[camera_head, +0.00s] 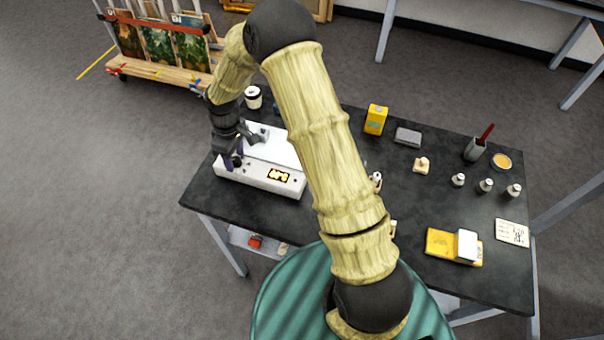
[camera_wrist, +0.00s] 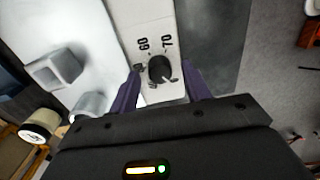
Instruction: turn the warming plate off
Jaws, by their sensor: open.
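A small pointer shows at the knob's lower right. My gripper (camera_head: 240,152) is at the plate's left end. Its two purple fingers (camera_wrist: 160,88) are apart, one on each side of the knob; I cannot tell whether they touch it. The knob is hidden in the head view.
Small blocks (camera_wrist: 54,68) sit on the plate's top beside my gripper. A white jar (camera_head: 253,97) stands behind it. A yellow box (camera_head: 376,119), a cup with a brush (camera_head: 475,149) and several small bottles stand to the right. My arm covers the table's middle.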

